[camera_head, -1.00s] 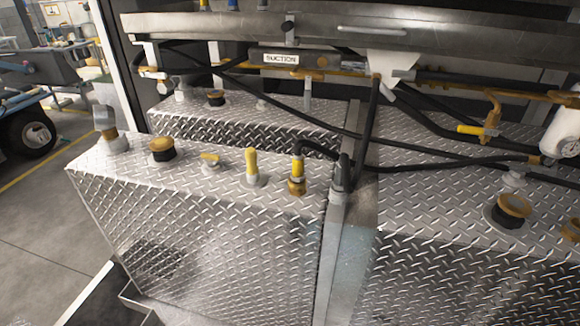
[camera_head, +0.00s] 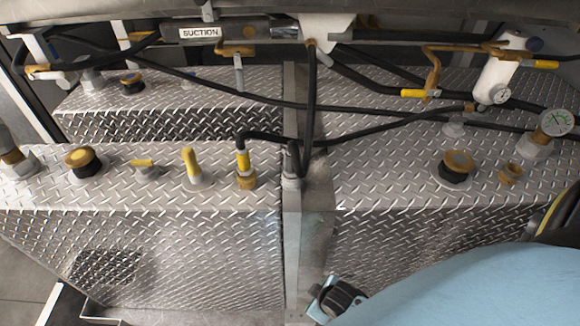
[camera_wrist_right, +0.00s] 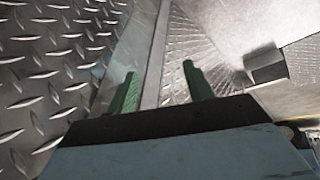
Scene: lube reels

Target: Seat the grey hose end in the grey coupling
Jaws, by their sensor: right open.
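A grey fitting (camera_head: 291,178) stands at the tank's front edge beside the gap, where black hoses come down. A hose end with a yellow sleeve (camera_head: 243,160) sits on a brass coupling to its left. I cannot tell for certain whether the grey fitting is the hose end, the coupling or both together. My right gripper (camera_wrist_right: 160,82) is open and empty in the right wrist view, its two green fingers apart over metal plate. In the head view only my blue right arm shows, at lower right; its fingers cannot be made out. My left gripper is not in view.
Black hoses (camera_head: 375,135) cross above the tanks. Tank tops carry a yellow-capped filler (camera_head: 83,162), a yellow post (camera_head: 190,163), another filler (camera_head: 456,165) and a gauge (camera_head: 555,124). A grey block (camera_wrist_right: 265,66) stands right of the fingers in the wrist view.

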